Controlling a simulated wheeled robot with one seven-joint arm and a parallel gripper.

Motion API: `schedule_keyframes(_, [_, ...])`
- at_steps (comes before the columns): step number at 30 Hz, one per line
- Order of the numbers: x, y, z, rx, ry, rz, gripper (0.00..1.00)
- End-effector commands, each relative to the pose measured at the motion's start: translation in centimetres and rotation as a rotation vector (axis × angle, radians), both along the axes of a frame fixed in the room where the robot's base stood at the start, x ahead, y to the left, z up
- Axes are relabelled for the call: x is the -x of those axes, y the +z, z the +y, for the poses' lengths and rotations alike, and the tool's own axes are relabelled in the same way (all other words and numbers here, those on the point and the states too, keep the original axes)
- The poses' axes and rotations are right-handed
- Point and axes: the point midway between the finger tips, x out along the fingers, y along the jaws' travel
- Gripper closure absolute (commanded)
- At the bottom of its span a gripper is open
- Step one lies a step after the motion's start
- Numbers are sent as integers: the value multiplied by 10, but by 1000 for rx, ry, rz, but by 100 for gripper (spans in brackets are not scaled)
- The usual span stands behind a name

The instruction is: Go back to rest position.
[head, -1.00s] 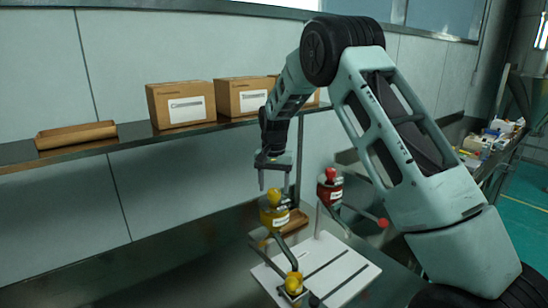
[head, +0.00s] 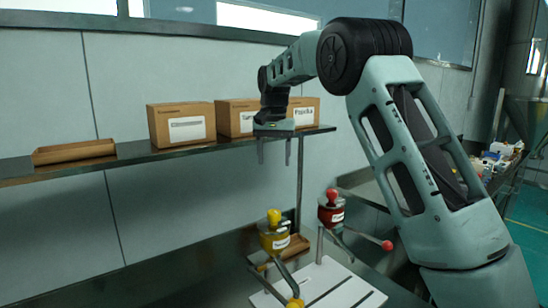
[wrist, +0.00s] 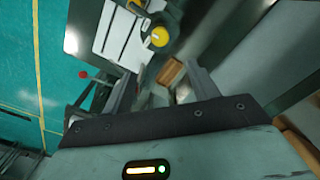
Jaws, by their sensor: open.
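My gripper (head: 274,150) is open and empty in the head view, its two fingers pointing down. It hangs in front of the shelf edge, above the yellow device (head: 273,238) and apart from it. In the wrist view my gripper (wrist: 150,85) shows both fingers spread, with the yellow knob (wrist: 158,37) beyond them. My arm is bent high on the right of the head view.
Several cardboard boxes (head: 181,125) and a shallow brown tray (head: 74,152) stand on the wall shelf (head: 135,152). Below are a red device (head: 331,210), a white slotted plate (head: 345,290) and a small brown tray (head: 296,247). A cluttered bench is far right.

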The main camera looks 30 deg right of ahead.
Motion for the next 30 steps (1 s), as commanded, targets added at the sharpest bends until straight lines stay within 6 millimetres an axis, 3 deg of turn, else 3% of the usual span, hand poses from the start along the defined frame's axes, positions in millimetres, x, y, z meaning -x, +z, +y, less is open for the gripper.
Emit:
schedule_keyframes(14, [2,-2,7,-6,18,-1,41])
schedule_keyframes(17, [10,-9,38,-26,94,-4,41])
schedule_keyframes(20, [32,-21,91,-57,236,-11,41])
schedule_keyframes(23, [68,-37,152,-87,414,-21,41])
schedule_keyframes(27, [135,-62,226,-111,668,-31,41])
schedule_keyframes(30, [193,-82,266,-116,853,-36,41])
